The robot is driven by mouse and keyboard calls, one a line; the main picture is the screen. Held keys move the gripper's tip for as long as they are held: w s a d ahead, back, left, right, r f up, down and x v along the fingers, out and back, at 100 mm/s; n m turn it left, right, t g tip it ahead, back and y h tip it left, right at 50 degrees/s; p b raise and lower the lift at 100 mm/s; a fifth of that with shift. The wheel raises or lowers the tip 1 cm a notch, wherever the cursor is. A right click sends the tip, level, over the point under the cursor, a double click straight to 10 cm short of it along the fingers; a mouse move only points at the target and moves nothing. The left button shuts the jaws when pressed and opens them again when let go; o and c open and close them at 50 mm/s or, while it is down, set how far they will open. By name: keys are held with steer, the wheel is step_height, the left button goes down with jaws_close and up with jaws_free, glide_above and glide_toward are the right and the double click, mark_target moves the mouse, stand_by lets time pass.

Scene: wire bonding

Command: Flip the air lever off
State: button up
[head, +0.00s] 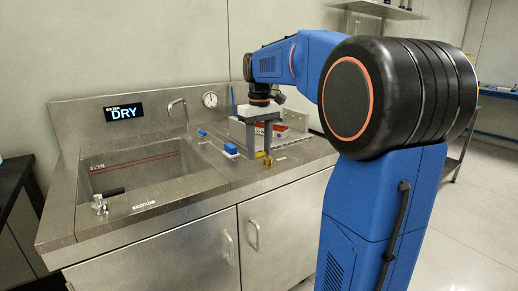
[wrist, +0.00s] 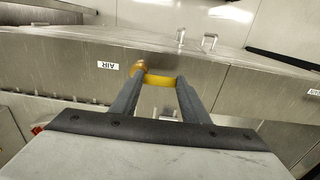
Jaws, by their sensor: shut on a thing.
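The yellow air lever (wrist: 159,81) lies between my gripper's fingertips in the wrist view, beside a label reading AIR (wrist: 107,66). My gripper (wrist: 157,84) is shut on the lever, one finger on each side. In the head view my gripper (head: 258,153) points down at the front right edge of the steel counter. A small yellow part of the lever (head: 268,161) shows there by the fingertips. The lever's exact angle is hard to tell.
The steel sink (head: 140,172) is to the left, with a tap (head: 177,103) behind it and a DRY display (head: 124,112) on the backsplash. A round gauge (head: 210,99) sits nearby. A blue item (head: 230,149) lies left of my gripper. Cabinet doors (head: 270,232) stand below.

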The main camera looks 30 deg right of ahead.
mark_target(260, 154)
stand_by(0.3)
steer(key=o, duration=1.1)
steer(key=shift+c, duration=0.2)
step_height(260, 154, up, 17)
steer(key=shift+r, duration=0.2)
steer(key=s+a+f+t, duration=0.1)
steer(key=s+a+f, duration=0.4)
steer(key=s+f, duration=0.4)
steer(key=s+a+f+t, duration=0.2)
steer(key=s+a+f, duration=0.2)
steer(key=s+f, duration=0.4)
steer(key=s+a+f+t, duration=0.1)
steer(key=s+a+f, duration=0.4)
steer(key=s+f, duration=0.4)
step_height(260, 154, down, 7)
steer(key=shift+s+a+f+m+t, duration=0.1)
steer(key=shift+s+a+m+t, duration=0.2)
steer(key=shift+s+t, duration=0.1)
